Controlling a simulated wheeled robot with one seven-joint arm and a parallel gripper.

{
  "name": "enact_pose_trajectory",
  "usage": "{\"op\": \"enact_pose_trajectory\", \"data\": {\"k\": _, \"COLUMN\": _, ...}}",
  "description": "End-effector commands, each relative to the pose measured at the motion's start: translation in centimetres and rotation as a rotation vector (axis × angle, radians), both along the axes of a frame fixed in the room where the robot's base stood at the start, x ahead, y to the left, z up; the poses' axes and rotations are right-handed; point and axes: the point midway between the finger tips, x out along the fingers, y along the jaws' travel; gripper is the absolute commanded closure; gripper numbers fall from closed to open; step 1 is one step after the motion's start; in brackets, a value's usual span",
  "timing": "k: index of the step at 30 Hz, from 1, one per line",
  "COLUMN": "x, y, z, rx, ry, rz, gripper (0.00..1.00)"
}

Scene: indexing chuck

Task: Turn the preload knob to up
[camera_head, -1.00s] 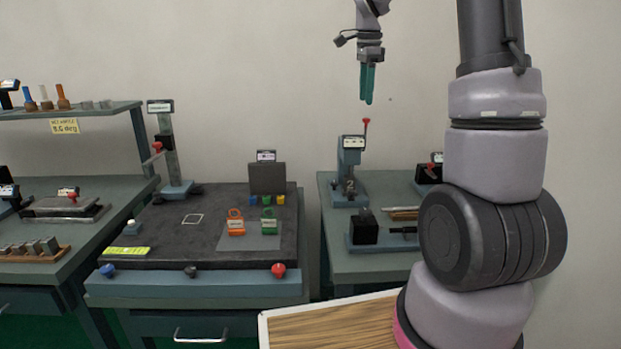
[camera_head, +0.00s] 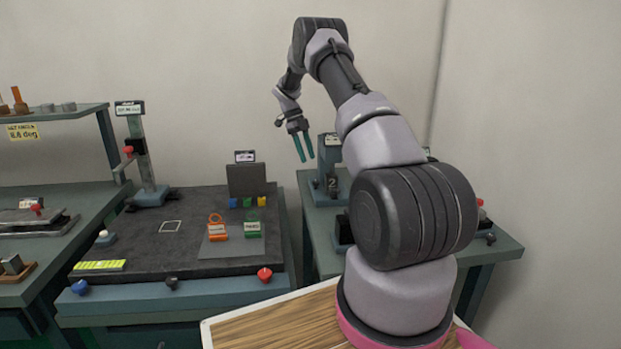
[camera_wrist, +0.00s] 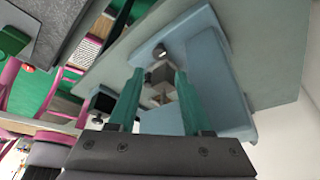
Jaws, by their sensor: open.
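My gripper (camera_head: 304,158) is open, with its two green fingers pointing down, left of a blue-grey upright device (camera_head: 328,178) on the right bench. In the wrist view the open fingers (camera_wrist: 159,72) face a light-blue body (camera_wrist: 203,60), likely that same device. A small grey-beige block-like part (camera_wrist: 162,84) shows between the fingers, and a small dark fitting with a pale face (camera_wrist: 160,52) lies just beyond the tips. I cannot tell whether either is the preload knob; no readable label marks it. Contact with the fingers cannot be told.
A dark surface plate (camera_head: 150,235) fills the middle bench, with blue (camera_head: 80,287), dark (camera_head: 172,283) and red (camera_head: 264,274) knobs along its front. A stand (camera_head: 140,160) rises at its back left. My arm hides much of the right bench (camera_head: 490,255).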

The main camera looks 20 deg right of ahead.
Motion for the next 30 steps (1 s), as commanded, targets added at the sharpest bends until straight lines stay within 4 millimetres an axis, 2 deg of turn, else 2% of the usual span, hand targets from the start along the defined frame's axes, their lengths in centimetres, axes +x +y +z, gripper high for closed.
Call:
{"op": "enact_pose_trajectory", "data": {"k": 6, "x": -1.6, "y": -0.8, "z": -3.9, "rx": 0.003, "ry": 0.004, "rz": 0.001, "gripper": 0.51}}
{"op": "enact_pose_trajectory", "data": {"k": 12, "x": -2.6, "y": -1.4, "z": -7.0, "rx": 0.002, "ry": 0.002, "rz": 0.002, "gripper": 0.51}}
{"op": "enact_pose_trajectory", "data": {"k": 18, "x": -3.1, "y": -1.6, "z": -8.3, "rx": 0.001, "ry": 0.0, "rz": 0.003, "gripper": 0.51}}
{"op": "enact_pose_trajectory", "data": {"k": 26, "x": -3.1, "y": -1.6, "z": -8.5, "rx": 0.002, "ry": 0.0, "rz": 0.004, "gripper": 0.51}}
{"op": "enact_pose_trajectory", "data": {"k": 27, "x": -3.1, "y": -1.7, "z": -8.5, "rx": 0.002, "ry": 0.0, "rz": 0.004, "gripper": 0.54}}
{"op": "enact_pose_trajectory", "data": {"k": 29, "x": -3.1, "y": -1.6, "z": -8.4, "rx": 0.002, "ry": 0.0, "rz": 0.004, "gripper": 0.77}}
{"op": "enact_pose_trajectory", "data": {"k": 30, "x": -3.1, "y": -1.7, "z": -8.4, "rx": 0.002, "ry": 0.0, "rz": 0.004, "gripper": 0.93}}
